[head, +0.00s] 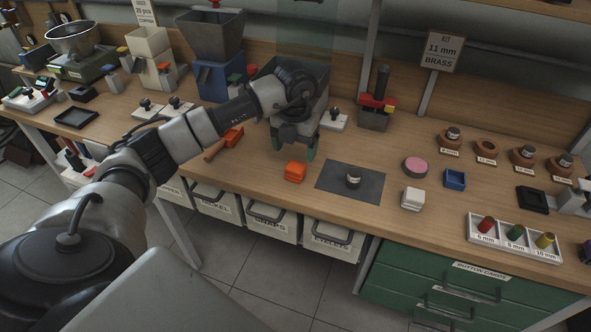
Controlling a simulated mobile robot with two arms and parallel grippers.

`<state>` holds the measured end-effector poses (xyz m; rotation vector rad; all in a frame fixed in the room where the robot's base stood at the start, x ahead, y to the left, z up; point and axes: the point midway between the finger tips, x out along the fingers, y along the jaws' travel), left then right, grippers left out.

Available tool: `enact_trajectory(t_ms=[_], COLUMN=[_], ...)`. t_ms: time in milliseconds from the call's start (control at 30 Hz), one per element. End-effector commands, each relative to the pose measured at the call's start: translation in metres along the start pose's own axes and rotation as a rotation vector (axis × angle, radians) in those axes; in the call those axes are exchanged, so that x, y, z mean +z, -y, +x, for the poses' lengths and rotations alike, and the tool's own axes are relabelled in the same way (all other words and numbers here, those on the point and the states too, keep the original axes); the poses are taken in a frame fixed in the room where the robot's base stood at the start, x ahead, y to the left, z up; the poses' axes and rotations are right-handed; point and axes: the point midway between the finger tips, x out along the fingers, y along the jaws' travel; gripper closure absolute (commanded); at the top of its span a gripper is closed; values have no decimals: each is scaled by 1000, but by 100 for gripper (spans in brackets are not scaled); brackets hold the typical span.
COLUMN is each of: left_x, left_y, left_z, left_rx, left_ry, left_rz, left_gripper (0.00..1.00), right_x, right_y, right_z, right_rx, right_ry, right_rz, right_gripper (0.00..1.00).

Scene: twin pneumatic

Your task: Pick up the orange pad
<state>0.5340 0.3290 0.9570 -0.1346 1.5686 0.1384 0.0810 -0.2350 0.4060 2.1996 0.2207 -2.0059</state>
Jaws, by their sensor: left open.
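A small orange block-shaped pad (295,172) lies on the wooden workbench near its front edge, left of the dark mat. My left gripper (295,148) points down over the bench, just behind the orange pad in the picture. Its green-tipped fingers are apart, with nothing seen between them. The pad appears clear of the fingers, but the exact height of the gripper above the bench is hard to tell. My right gripper is not in view.
An orange tool with a wooden handle (216,150) lies to the left.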

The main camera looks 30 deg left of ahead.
Motion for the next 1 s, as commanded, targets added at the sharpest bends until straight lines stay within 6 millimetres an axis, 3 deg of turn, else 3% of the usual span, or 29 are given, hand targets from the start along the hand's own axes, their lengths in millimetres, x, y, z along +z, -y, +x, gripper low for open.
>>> enact_trajectory(t_ms=[167, 500, 767, 1000], left_x=[-2, -5, -4, -4], left_y=[1, 4, 4, 4], left_z=[12, 56, 59, 59], left_rx=[-1, -3, -3, -3], left_ry=[-2, 0, 1, 2], left_rz=[2, 2, 3, 2], left_gripper=[22, 22, 22, 59], right_x=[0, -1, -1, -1], right_y=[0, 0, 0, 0], right_z=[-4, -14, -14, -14], right_rx=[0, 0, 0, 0], right_ry=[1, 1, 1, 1], right_rz=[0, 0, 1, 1], right_gripper=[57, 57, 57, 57])
